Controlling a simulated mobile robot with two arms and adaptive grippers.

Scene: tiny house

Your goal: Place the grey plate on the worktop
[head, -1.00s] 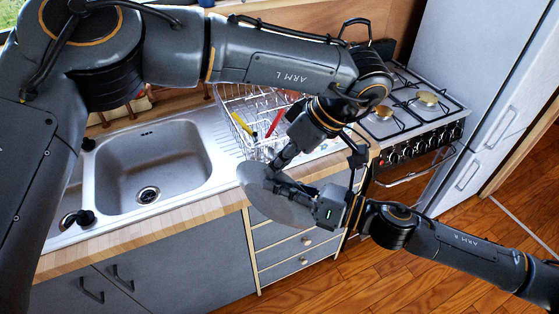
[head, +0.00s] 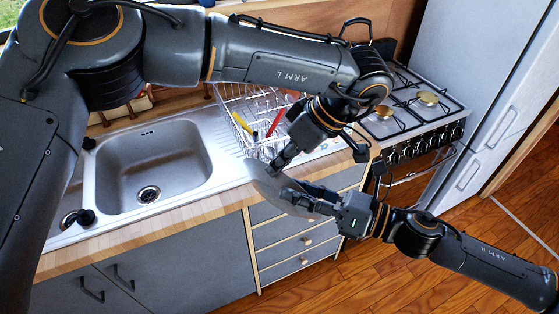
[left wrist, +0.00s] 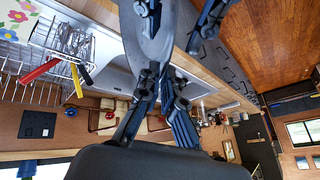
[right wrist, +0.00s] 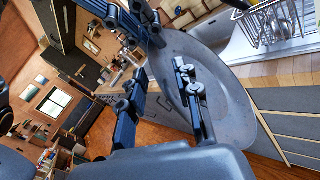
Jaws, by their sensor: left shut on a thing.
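The grey plate (head: 262,184) is held tilted in the air in front of the worktop's front edge, above the drawers. My left gripper (head: 279,164) is shut on its upper rim; the left wrist view shows the plate (left wrist: 148,42) between its fingertips. My right gripper (head: 302,194) is at the plate's lower right side. In the right wrist view its fingers (right wrist: 163,72) are spread apart, one in front of the plate (right wrist: 232,100). I cannot tell whether they touch it. The wooden-edged worktop (head: 205,209) runs behind and below the plate.
A steel sink (head: 150,170) is set in the worktop at left. A wire dish rack (head: 235,100) with red and yellow-handled utensils stands behind the plate. A gas stove (head: 420,105) is at right. Drawers (head: 300,245) lie below. Little bare worktop shows.

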